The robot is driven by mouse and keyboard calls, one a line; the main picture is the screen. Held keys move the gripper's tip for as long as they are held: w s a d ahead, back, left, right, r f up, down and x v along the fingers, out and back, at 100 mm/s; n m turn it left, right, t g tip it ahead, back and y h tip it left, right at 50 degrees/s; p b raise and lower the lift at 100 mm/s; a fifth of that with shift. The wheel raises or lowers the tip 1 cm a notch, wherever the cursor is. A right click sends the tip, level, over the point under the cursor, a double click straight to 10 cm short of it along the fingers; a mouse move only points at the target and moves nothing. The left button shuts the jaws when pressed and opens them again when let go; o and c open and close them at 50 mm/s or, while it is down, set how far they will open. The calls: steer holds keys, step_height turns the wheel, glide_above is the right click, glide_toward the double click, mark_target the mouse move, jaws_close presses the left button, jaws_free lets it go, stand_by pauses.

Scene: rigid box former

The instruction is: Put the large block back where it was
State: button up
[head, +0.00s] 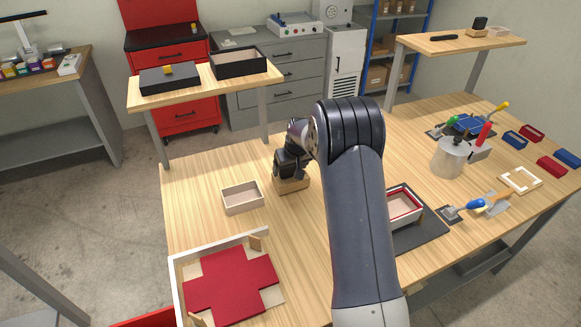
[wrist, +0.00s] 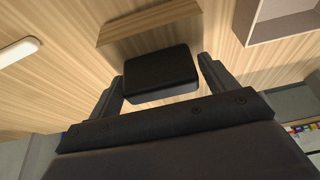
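The large block (head: 292,184) is a pale wooden block on the table, below my gripper (head: 287,165). In the wrist view its wooden body (wrist: 150,31) shows beyond a dark handle-like piece (wrist: 160,72). My gripper (wrist: 163,72) has one finger on each side of this dark piece. A narrow gap shows at the right finger; contact at the left finger is unclear. My gripper and wrist hide part of the block in the head view.
An open wooden box (head: 242,197) stands just left of the block. A white-edged tray with a red cross (head: 232,284) lies at front left. A boxed item on a dark mat (head: 424,236), a metal can (head: 449,160) and tools are at right. A raised shelf (head: 205,89) stands behind.

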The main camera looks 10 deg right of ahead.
steer(key=shift+o, duration=0.9)
steer(key=shift+r, duration=0.45)
steer(key=b+v, duration=0.2)
steer(key=v, duration=0.9)
steer(key=shift+s+r, duration=0.15)
steer(key=shift+r, duration=0.1)
steer(key=shift+o, duration=0.2)
steer(key=shift+d, duration=0.1)
